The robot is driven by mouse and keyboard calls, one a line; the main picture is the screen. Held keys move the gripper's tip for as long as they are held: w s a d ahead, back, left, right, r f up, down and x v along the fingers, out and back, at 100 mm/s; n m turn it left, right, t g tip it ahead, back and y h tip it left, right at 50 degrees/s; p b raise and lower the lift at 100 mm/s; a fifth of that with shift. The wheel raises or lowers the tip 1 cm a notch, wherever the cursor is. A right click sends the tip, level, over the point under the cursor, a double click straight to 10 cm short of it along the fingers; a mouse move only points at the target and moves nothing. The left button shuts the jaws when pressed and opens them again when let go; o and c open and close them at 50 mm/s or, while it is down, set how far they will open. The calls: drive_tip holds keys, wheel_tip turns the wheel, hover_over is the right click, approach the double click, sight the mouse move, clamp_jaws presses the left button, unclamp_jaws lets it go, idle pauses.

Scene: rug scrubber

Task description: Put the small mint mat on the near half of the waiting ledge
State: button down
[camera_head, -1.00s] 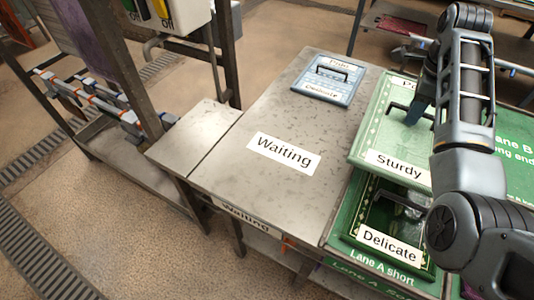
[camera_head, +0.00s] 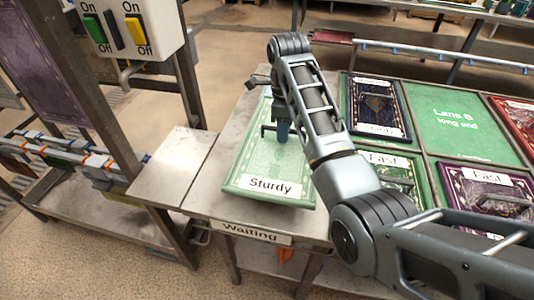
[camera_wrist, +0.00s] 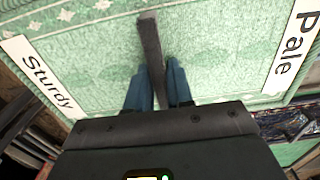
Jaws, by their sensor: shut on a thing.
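The mint mat (camera_head: 262,160) is a pale green panel with a "Sturdy" label at its near edge and a dark handle. My gripper (camera_head: 283,135) is shut on that handle, its blue fingers on either side of it in the wrist view (camera_wrist: 158,88). The wrist view also shows a "Pale" label on the mat (camera_wrist: 215,40).
Right of the ledge lie a dark blue mat (camera_head: 376,107), a green "Fast" mat (camera_head: 395,172), a purple mat (camera_head: 490,190) and a red mat (camera_head: 515,118). The green Lane B pad (camera_head: 455,125) is bare. A switch box (camera_head: 125,25) on a post stands at left.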

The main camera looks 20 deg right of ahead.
sight(269, 142)
drive_tip(key=a+f, duration=0.1)
drive_tip(key=a, duration=0.1)
drive_tip(key=a+f, duration=0.1)
drive_tip(key=a, duration=0.1)
drive_tip(key=shift+w+f, duration=0.15)
drive_tip(key=shift+f+p, duration=0.4)
drive_tip(key=shift+f, duration=1.6)
drive_tip(key=shift+f, duration=0.15)
drive_tip(key=c, duration=1)
unclamp_jaws()
wheel_tip(269, 142, up, 11)
drive_tip(key=shift+r+p, duration=0.15)
drive_tip(key=shift+p, duration=0.4)
drive_tip(key=shift+r+p, duration=0.55)
